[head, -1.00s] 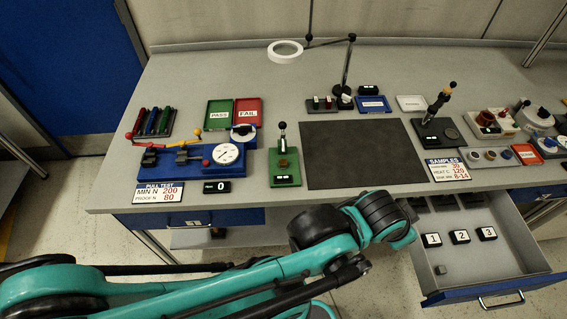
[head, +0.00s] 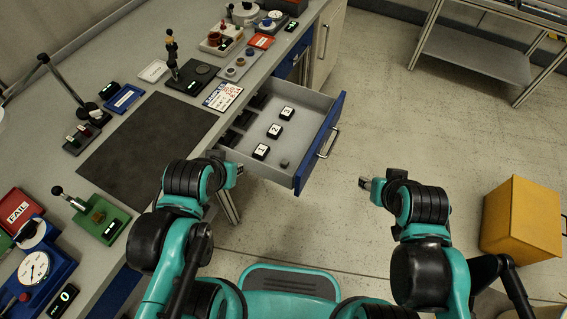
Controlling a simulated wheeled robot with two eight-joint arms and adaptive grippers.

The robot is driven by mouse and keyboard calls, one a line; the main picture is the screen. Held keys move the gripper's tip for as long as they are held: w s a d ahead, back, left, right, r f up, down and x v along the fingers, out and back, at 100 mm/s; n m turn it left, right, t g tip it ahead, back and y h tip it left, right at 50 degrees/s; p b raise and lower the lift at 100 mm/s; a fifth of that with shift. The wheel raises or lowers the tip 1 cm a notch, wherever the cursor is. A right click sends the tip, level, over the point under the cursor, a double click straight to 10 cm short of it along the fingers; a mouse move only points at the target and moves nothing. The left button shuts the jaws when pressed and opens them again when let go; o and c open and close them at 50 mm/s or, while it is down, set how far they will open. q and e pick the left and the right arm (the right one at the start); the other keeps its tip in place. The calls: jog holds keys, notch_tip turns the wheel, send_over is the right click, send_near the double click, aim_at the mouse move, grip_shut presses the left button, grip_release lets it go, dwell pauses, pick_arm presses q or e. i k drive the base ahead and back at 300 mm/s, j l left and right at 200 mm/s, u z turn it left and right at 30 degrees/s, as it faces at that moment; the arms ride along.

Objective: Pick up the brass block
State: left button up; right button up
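A small dull grey-brown block (head: 284,163) lies in the open drawer (head: 318,105), near its front corner. It may be the brass block, but its colour is too dull to be sure. My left gripper (head: 239,170) is beside the drawer's near side, to the left of the block and apart from it. My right gripper (head: 364,184) is over open floor to the right of the drawer, with nothing visible in it. Both grippers are small and partly hidden by their wrists, so their finger opening is unclear.
Black blocks marked 1, 2 and 3 (head: 274,131) stand in a row in the drawer. The workbench (head: 150,85) carries a dark mat (head: 148,137), a green fixture (head: 101,219) and a samples card (head: 222,96). A yellow box (head: 520,220) stands on the floor at right.

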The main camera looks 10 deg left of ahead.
aim_at(97, 217)
jog(key=j+u, duration=0.1)
jog(key=u, duration=0.35)
jog(key=j+u, duration=0.2)
jog(key=u, duration=0.25)
jog(key=j+u, duration=0.15)
jog(key=u, duration=0.3)
jog(key=j+u, duration=0.15)
jog(key=u, duration=0.3)
jog(key=j, duration=0.2)
